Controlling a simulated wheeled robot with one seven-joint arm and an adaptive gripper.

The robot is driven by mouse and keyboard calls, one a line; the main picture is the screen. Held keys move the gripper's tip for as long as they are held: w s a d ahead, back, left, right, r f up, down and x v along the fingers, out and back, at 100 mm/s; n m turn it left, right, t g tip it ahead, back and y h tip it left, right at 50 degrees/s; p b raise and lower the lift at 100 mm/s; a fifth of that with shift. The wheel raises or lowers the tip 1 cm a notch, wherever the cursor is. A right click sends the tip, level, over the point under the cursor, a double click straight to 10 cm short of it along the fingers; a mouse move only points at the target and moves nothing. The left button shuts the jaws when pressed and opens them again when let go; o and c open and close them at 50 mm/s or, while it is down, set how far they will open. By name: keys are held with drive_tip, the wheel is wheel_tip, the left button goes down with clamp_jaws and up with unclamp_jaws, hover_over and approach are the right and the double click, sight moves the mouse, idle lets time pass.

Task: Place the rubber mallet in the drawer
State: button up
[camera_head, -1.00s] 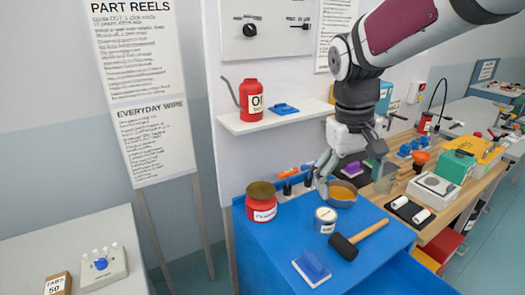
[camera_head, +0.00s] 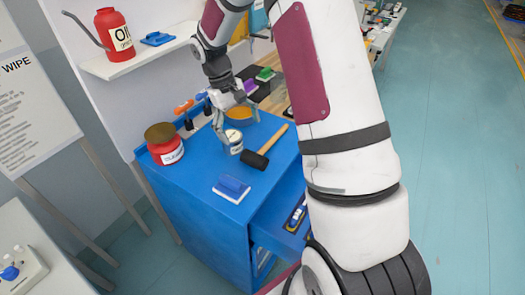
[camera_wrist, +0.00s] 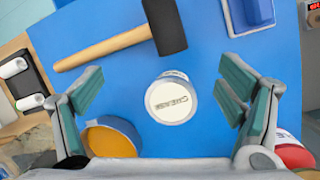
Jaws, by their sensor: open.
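The rubber mallet (camera_head: 255,160) lies on the blue cabinet top, its black head toward the front and its wooden handle pointing to the back right. It also shows at the top of the wrist view (camera_wrist: 165,25). My gripper (camera_head: 232,125) is open above the cabinet top, beside the mallet. In the wrist view its open fingers (camera_wrist: 165,92) stand on either side of a white grease tin (camera_wrist: 171,100), with the mallet beyond them. The drawer (camera_head: 285,215) stands pulled open at the cabinet's right side, partly hidden by my arm; a few items lie inside.
Small colored-handled tools stand behind. A shelf (camera_head: 140,61) with an oil can (camera_head: 114,35) is above left. Open floor lies right.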

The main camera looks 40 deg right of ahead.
sight(249, 148)
drive_tip(key=p+x, duration=0.1)
drive_tip(key=x, duration=0.7)
drive_tip(key=shift+s+p, duration=0.1)
drive_tip(key=shift+p, duration=0.3)
drive_tip(key=shift+c, duration=0.6)
clamp_jaws()
